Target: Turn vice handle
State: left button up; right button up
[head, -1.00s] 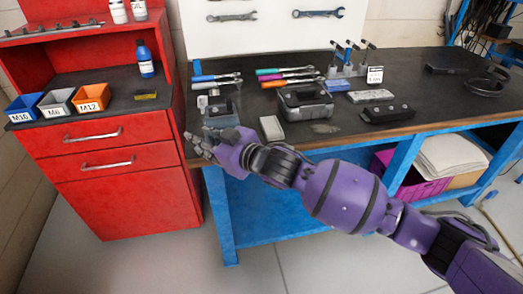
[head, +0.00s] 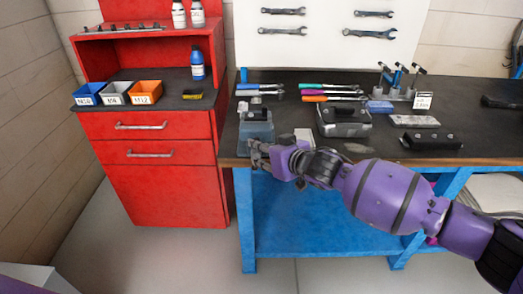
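The vice (head: 256,128) is a small blue-grey block at the front left corner of the workbench. Its handle cannot be made out; my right gripper covers the front of the vice. My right gripper (head: 256,154) reaches in from the right and is at the bench's front edge, just in front of and below the vice. Its fingers point left and look close to the vice's front. I cannot tell if they touch it or hold the handle. My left gripper is out of view.
A red cabinet (head: 160,192) with orange (head: 145,92), grey and blue bins stands left of the bench. The floor in front is clear.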

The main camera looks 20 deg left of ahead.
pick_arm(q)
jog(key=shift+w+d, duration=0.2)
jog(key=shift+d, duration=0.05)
pick_arm(e)
jog(key=shift+x, duration=0.8)
grip_shut()
jog(key=shift+r, duration=0.1)
